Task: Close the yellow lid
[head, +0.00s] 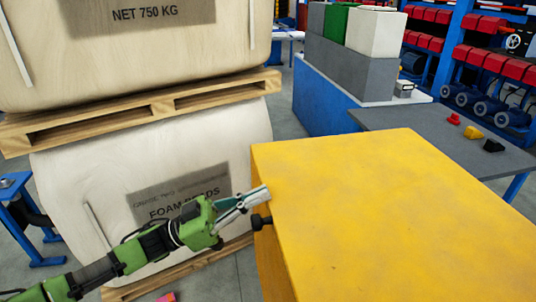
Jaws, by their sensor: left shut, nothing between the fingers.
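The yellow lid (390,205) shows as a broad flat yellow top on a box-like body at the right of the head view. It looks closed or nearly level; I cannot tell whether a gap is left under it. A dark knob (261,221) sticks out from its left side. My left gripper (266,190) is shut and empty, with its fingertips at the left edge of the yellow top, just above the knob. I cannot tell whether the fingertips touch it. My right gripper is not in view.
Large white bulk bags (90,185) on wooden pallets (130,112) stand stacked at the left. A grey table (435,132) with small red, yellow and black pieces stands behind the yellow box. A blue bench (325,105) carries grey, green and white blocks. Shelves with red bins stand at the back right.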

